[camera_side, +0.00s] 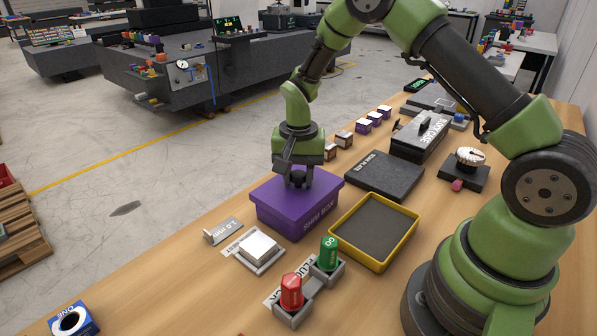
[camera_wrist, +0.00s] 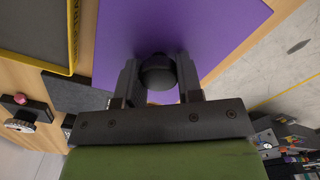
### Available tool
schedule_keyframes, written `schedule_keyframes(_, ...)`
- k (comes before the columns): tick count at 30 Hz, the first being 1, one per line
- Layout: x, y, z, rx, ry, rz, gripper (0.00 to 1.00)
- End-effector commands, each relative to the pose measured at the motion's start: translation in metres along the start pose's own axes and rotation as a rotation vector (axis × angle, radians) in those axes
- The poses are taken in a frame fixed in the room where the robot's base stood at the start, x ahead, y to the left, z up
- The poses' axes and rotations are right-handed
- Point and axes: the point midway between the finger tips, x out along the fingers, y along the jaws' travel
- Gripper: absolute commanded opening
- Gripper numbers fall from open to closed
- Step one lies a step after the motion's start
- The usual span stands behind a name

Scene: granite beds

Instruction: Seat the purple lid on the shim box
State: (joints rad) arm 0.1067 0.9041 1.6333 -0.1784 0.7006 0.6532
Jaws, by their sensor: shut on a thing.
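The purple shim box (camera_side: 305,221), lettered "SHIM BOX" on its front, stands on the wooden table near the middle of the side view. The purple lid (camera_side: 268,188) lies on top of the box and covers its opening; at this size I cannot tell whether it is fully down. In the wrist view the lid (camera_wrist: 215,30) fills the upper middle. My gripper (camera_side: 298,178) is above the lid's middle, pointing down. It is shut on the lid's dark round knob (camera_wrist: 157,72), with one finger on each side. The inside of the box is hidden.
A yellow-rimmed tray (camera_side: 410,238) stands close to the right of the box. A dark slab (camera_side: 385,175) lies behind it. In front are a white block on a stand (camera_side: 259,247), a red plug (camera_side: 291,291) and a green plug (camera_side: 329,252). The table's left edge is near.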

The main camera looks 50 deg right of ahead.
Motion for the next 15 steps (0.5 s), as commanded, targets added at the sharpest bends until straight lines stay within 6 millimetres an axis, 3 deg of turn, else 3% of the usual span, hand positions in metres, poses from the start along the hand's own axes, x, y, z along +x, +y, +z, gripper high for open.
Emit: schedule_keyframes(15, 0.0077, 0.0000, -0.0001, 0.000, 0.000, 0.000, 0.00)
